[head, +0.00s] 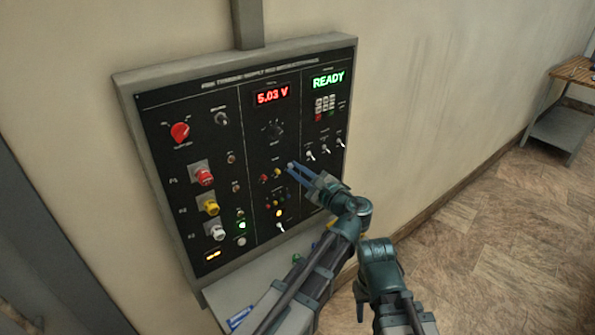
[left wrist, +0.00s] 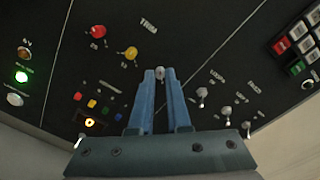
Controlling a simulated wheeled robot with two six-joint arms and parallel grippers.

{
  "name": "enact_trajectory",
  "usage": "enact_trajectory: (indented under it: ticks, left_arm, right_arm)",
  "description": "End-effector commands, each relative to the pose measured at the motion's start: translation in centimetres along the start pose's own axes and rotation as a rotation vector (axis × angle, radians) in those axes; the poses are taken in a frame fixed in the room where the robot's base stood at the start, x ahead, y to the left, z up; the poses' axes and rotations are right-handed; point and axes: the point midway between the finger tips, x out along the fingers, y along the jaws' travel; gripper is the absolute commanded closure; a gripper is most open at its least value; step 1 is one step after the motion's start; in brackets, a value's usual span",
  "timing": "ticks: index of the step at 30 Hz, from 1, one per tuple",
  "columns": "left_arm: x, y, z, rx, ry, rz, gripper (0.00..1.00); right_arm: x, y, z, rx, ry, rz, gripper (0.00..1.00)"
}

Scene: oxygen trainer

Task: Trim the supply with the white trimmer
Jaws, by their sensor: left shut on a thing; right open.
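The white trimmer (left wrist: 159,73) is a small pale knob under the TRIM label, to the right of a red trimmer (left wrist: 98,31) and a yellow trimmer (left wrist: 131,53) in the left wrist view. My left gripper (head: 291,168) is at the panel, its blue fingers shut on the white trimmer. The same fingers show in the left wrist view (left wrist: 160,80), one on each side of the knob. The red voltage display (head: 272,95) reads 5.03 V. My right gripper (head: 360,301) is open, low and well away from the panel; its jaws show poorly.
The wall panel (head: 222,139) also carries a red rotary knob (head: 180,132), large red, yellow and white knobs at left, toggle switches and a keypad (head: 325,106). Below is a grey ledge (head: 217,297).

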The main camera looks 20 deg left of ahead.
Motion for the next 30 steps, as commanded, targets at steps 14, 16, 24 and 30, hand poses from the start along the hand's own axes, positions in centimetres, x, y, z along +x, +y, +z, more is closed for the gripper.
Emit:
enact_trajectory:
  ticks: [14, 16, 24, 30]
  left_arm:
    - [-0.04, 0.07, 0.00, -0.092, 0.004, 0.002, 1.00]
    - [-0.04, 0.07, 0.00, -0.092, 0.004, 0.002, 1.00]
    - [-0.04, 0.08, 0.00, -0.091, 0.004, 0.002, 0.74]
    - [-0.03, 0.05, 0.00, -0.091, 0.003, 0.002, 0.55]
  right_arm:
    - [-0.04, 0.00, 0.00, 0.000, 0.000, 0.000, 0.55]
    - [-0.04, 0.00, 0.00, 0.000, 0.000, 0.000, 0.55]
    - [-0.04, 0.00, 0.00, 0.000, 0.000, 0.000, 0.55]
    - [-0.04, 0.00, 0.00, 0.000, 0.000, 0.000, 0.55]
